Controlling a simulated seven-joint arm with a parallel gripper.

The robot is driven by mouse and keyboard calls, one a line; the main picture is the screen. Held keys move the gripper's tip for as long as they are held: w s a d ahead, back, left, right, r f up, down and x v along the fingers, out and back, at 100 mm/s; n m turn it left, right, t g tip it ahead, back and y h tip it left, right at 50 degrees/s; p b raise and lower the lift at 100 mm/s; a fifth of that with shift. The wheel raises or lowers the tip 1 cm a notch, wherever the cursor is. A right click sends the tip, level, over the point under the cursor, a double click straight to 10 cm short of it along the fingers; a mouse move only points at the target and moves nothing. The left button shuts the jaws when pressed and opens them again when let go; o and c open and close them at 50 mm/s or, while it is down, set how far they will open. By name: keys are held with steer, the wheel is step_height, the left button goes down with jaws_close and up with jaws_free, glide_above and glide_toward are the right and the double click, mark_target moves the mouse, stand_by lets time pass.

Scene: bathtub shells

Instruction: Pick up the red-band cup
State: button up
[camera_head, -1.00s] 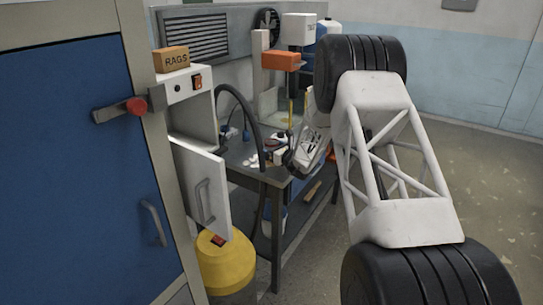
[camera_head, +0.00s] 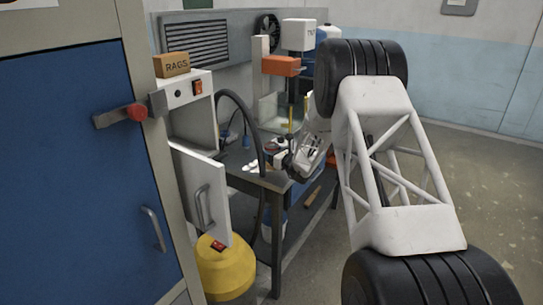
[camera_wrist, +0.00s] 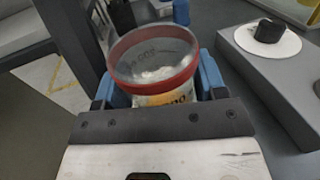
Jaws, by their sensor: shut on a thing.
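My gripper is shut on the cup. Something pale shows inside or through the cup. The cup's lower part is hidden behind the dark gripper body.
A grey flat-topped unit with a white disc and black knob (camera_wrist: 268,32) stands close right of the cup. The dark bench (camera_head: 262,180) holds small items. An orange-headed apparatus (camera_head: 281,66) rises behind. A cabinet door (camera_head: 203,193) hangs open left, above a yellow container (camera_head: 225,267).

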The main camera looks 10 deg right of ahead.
steer(key=shift+r, duration=0.45)
step_height(320, 180, up, 2)
steer(key=s+r, duration=0.1)
steer(key=s, duration=1.5)
steer(key=shift+a+r, duration=0.25)
steer(key=shift+a, duration=0.2)
